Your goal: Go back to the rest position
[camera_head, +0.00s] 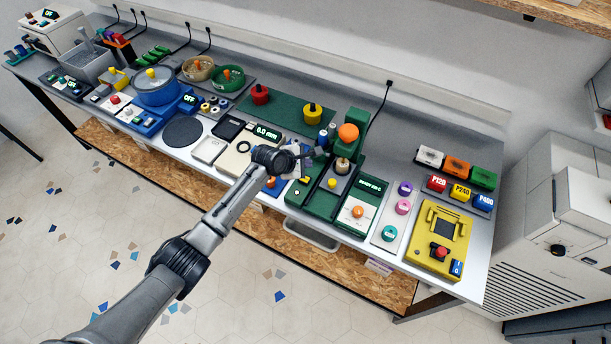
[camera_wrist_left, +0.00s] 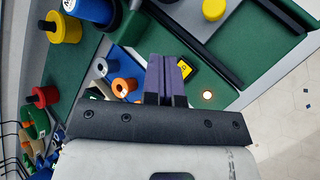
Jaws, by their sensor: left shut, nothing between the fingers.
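My left gripper (camera_head: 312,153) is over the long bench, just left of the green press with the orange knob (camera_head: 348,132). In the left wrist view its two purple fingers (camera_wrist_left: 165,75) are together with nothing between them. Beyond the fingertips lies the green base of the machine (camera_wrist_left: 210,90), with a black-and-yellow display beside it. My left arm reaches up from the lower left of the head view. My right gripper does not show in either view.
The bench (camera_head: 484,250) holds a blue pot machine (camera_head: 155,90), a yellow device (camera_head: 440,238), and coloured blocks (camera_head: 457,166) at the right. Red (camera_head: 260,94) and yellow (camera_head: 312,113) knobbed weights stand on a green mat behind the gripper. The floor in front is open.

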